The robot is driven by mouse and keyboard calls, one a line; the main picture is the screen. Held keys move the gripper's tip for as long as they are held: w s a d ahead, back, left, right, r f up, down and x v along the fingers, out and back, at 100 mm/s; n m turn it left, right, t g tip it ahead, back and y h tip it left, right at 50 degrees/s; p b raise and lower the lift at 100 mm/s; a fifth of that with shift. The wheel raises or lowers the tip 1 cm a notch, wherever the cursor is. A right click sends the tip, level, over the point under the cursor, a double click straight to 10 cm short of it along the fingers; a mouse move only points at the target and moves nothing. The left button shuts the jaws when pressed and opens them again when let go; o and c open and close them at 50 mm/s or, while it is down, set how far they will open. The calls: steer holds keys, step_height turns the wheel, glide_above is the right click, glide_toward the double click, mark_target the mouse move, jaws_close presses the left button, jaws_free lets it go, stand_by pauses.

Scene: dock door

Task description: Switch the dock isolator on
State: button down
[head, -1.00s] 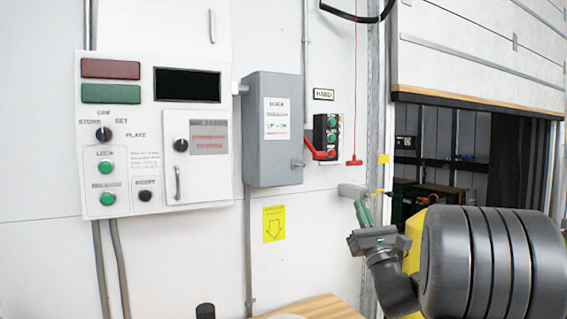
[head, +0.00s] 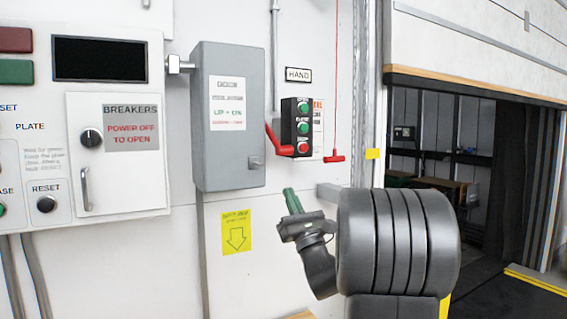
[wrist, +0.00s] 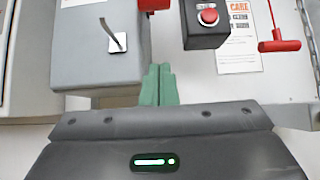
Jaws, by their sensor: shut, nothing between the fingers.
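The isolator is a grey wall box (head: 228,150) with a label on which I read "UP = ON". A red lever (head: 271,138) is at its right side and slants down and to the right, its grip end by the button station. The wrist view shows the box's lower front (wrist: 85,60) at upper left and a bit of red grip (wrist: 153,5) at the top edge. My gripper (head: 292,199) has green fingers, closed together and empty, below and right of the box, apart from the lever. The wrist view shows the shut fingertips (wrist: 158,72).
A black button station (head: 296,128) sits right beside the lever. A red pull handle (head: 334,157) hangs on a cord farther right. A breaker panel (head: 118,150) is at left, a yellow arrow sign (head: 236,232) below the box. The dock opening (head: 470,150) is at right.

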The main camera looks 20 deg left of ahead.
step_height(320, 180, up, 9)
steer(key=w+a+p, duration=0.2)
steer(key=shift+w+a+f+p, duration=0.15)
steer(key=shift+w+a+p, duration=0.05)
steer(key=shift+a+p, duration=0.2)
stand_by(0.3)
stand_by(0.4)
steer(key=shift+s+d+r+g+h+p, duration=0.2)
steer(key=shift+r+g+h+p, duration=0.25)
steer(key=shift+p, duration=0.65)
